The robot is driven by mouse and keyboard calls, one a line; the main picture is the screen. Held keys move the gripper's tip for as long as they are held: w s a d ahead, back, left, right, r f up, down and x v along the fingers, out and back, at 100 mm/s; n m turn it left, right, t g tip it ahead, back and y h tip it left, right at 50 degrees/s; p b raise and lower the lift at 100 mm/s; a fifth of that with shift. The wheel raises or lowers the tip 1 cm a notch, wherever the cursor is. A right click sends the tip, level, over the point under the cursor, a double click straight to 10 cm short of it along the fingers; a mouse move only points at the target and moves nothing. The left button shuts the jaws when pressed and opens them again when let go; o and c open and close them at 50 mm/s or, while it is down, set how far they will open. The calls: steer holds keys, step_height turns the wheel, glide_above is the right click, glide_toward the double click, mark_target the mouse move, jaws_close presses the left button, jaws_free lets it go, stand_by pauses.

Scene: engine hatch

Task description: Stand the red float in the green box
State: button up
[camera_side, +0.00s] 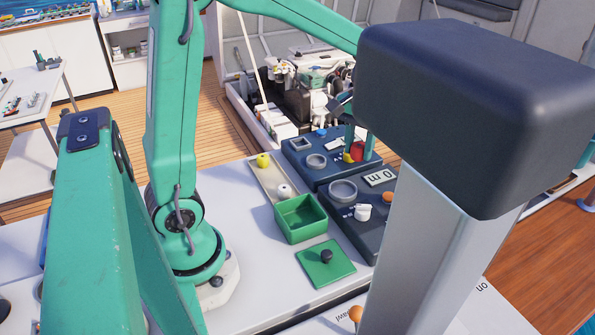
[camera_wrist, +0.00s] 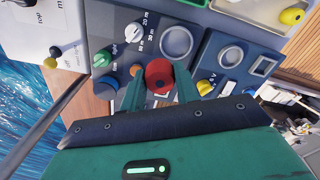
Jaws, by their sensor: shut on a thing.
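The red float (camera_side: 357,151) is between the fingers of my gripper (camera_side: 357,140), over the dark blue panel at the back. In the wrist view the red float (camera_wrist: 158,74) sits between the two green fingertips of my gripper (camera_wrist: 160,86), which is shut on it. I cannot tell whether the float touches the panel below. The green box (camera_side: 302,220) stands open on the white table, in front and to the left of the gripper in the side view. Its visible inside looks empty.
A green lid (camera_side: 326,265) with a dark knob lies in front of the box. A pale tray (camera_side: 262,178) holds a yellow and a white piece behind it. Dark panels (camera_side: 345,190) with rings and knobs stand beside the box. A dark block on a post hides the right side.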

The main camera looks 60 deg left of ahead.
steer(key=m, duration=0.1)
steer(key=w+d+r+m, duration=0.1)
steer(key=m, duration=0.1)
steer(key=d+m, duration=0.1)
steer(key=m, duration=0.1)
steer(key=shift+w+d+r, duration=0.15)
steer(key=shift+w+d, duration=0.1)
steer(key=shift+w, duration=0.05)
steer(key=a+n, duration=0.1)
steer(key=s+a+f+n, duration=0.1)
steer(key=n, duration=0.1)
steer(key=shift+s, duration=0.1)
steer(key=n, duration=0.1)
steer(key=a+n, duration=0.1)
steer(key=s+n, duration=0.1)
steer(key=n, duration=0.1)
steer(key=shift+s+a+f, duration=0.1)
steer(key=shift+a+f, duration=0.15)
steer(key=shift+f, duration=0.15)
steer(key=s+a+f+n, duration=0.2)
steer(key=s+a+n, duration=0.1)
steer(key=n, duration=0.9)
steer(key=s+a+f+n, duration=0.3)
steer(key=s+n, duration=0.3)
steer(key=n, duration=0.5)
steer(key=shift+s+a+f+n, duration=0.2)
steer(key=shift+a+f+n, duration=0.15)
steer(key=shift+a, duration=0.45)
